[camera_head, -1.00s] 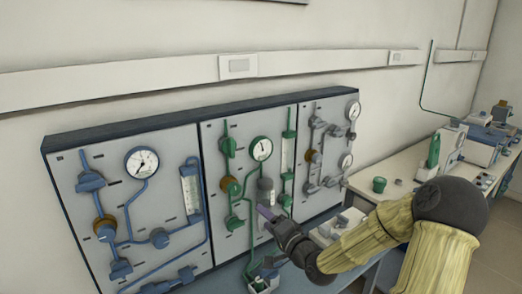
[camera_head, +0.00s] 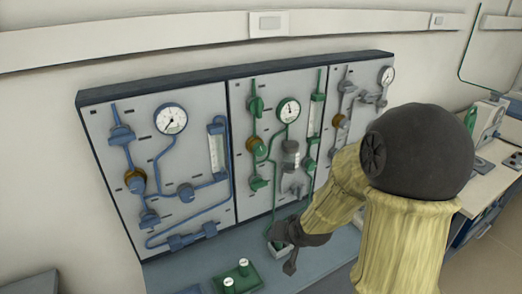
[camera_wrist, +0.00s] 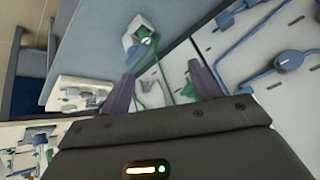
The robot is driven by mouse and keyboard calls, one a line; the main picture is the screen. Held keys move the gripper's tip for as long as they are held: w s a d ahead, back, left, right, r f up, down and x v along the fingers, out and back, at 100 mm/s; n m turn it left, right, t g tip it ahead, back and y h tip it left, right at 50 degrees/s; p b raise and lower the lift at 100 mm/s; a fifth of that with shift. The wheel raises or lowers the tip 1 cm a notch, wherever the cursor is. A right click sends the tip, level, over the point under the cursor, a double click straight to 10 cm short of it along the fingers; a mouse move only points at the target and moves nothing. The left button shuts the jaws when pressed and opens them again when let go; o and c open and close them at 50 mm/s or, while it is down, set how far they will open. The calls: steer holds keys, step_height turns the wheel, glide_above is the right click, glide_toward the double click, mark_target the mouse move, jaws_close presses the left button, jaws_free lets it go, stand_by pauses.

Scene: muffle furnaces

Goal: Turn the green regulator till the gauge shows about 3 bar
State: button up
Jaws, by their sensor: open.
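The green regulator is on the green piping of the middle panel; its round brass-coloured knob (camera_head: 256,147) shows at the left of that panel. The white dial gauge (camera_head: 288,109) with a green rim sits up and right of the knob. Its needle points roughly upward, but the scale is too small to read. My gripper (camera_head: 290,262) hangs low in front of the middle panel, below and right of the knob and apart from it. In the wrist view my gripper (camera_wrist: 160,72) has its two purple fingers spread, with nothing between them.
A panel with blue piping (camera_head: 165,190) stands left, and one with grey piping (camera_head: 352,110) right, partly hidden by my arm. A small white box with green (camera_head: 274,248) stands beside my gripper. A green block with white-topped posts (camera_head: 237,278) lies on the bench at the front.

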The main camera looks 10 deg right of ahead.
steer(key=s+a+r+n+g, duration=0.1)
steer(key=s+g, duration=0.1)
steer(key=s, duration=0.4)
steer(key=s+r+n+g+h, duration=0.1)
steer(key=s+g, duration=0.1)
steer(key=s, duration=0.4)
steer(key=shift+a+r+n, duration=0.2)
steer(key=shift+a+n, duration=0.2)
